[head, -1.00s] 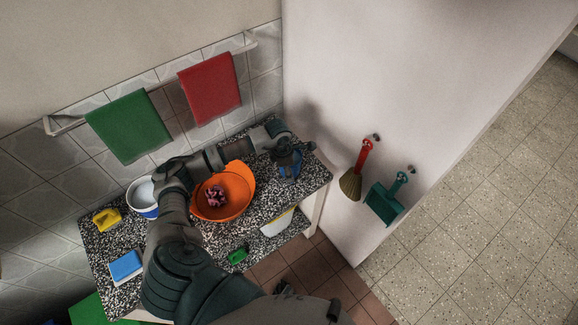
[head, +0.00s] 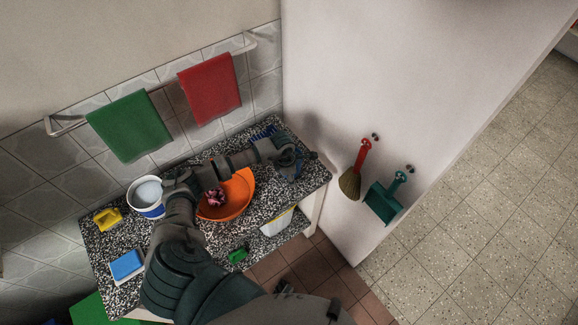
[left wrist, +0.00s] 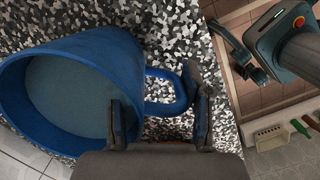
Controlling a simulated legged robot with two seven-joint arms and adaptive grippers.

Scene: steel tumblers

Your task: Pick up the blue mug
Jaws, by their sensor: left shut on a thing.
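The blue mug (left wrist: 75,60) fills the left of the left wrist view, its wide mouth facing the camera and its loop handle (left wrist: 178,90) pointing right. The two fingers of my left gripper (left wrist: 160,118) stand either side of the handle, shut on the mug there.
The speckled counter (head: 190,248) also holds an orange bowl (head: 238,203) with a pink thing (head: 215,197), a white-and-blue tub (head: 147,195), a yellow thing (head: 107,218) and a blue-and-white block (head: 127,264). A wall stands close right.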

